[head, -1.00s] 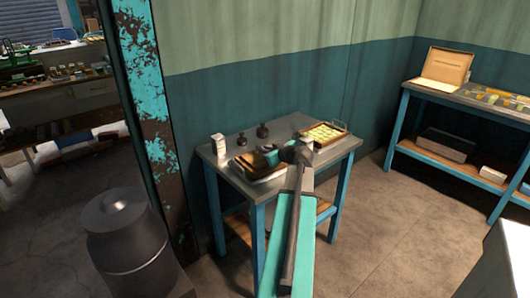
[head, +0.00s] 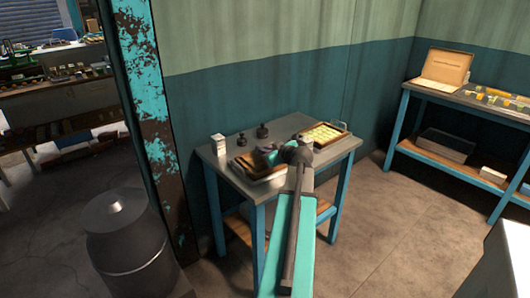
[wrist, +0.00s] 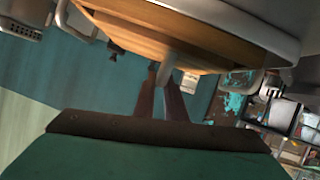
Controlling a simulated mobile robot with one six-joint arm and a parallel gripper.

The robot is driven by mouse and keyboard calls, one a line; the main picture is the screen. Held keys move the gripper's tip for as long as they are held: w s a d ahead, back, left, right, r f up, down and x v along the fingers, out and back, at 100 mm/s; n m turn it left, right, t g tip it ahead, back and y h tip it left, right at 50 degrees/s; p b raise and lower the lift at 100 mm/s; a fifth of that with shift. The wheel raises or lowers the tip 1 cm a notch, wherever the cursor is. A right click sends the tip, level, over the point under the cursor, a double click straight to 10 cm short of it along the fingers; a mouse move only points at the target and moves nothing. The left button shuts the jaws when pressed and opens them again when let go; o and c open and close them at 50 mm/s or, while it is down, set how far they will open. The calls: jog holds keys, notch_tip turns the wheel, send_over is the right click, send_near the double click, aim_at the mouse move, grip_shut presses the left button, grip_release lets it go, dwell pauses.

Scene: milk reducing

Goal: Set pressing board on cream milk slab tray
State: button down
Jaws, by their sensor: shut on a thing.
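The brown wooden pressing board (head: 247,164) is over the near left part of the small table. In the wrist view, the board (wrist: 165,38) shows layered wood edges and a pale metal handle (wrist: 170,66). My gripper (wrist: 167,82) is shut on this handle. In the head view, my gripper (head: 270,157) is at the board's right side, partly hidden by my wrist. A pale tray (head: 266,179) lies directly under the board, and its rounded rim (wrist: 270,17) shows in the wrist view. I cannot tell whether board and tray touch. The tray's contents are hidden.
On the grey tabletop (head: 224,172) stand a white carton (head: 218,145) and two small dark weights (head: 262,131). A dark barrel (head: 130,240) stands at left, and a workbench (head: 460,98) at right.

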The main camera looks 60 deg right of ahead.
dwell(0.6)
jog(key=c, duration=1.7)
grip_release()
jog(key=shift+s, duration=0.15)
jog(key=b+v, duration=0.2)
jog(key=v, duration=1.1)
jog(key=shift+s+a+r, duration=0.15)
jog(key=shift+s, duration=0.05)
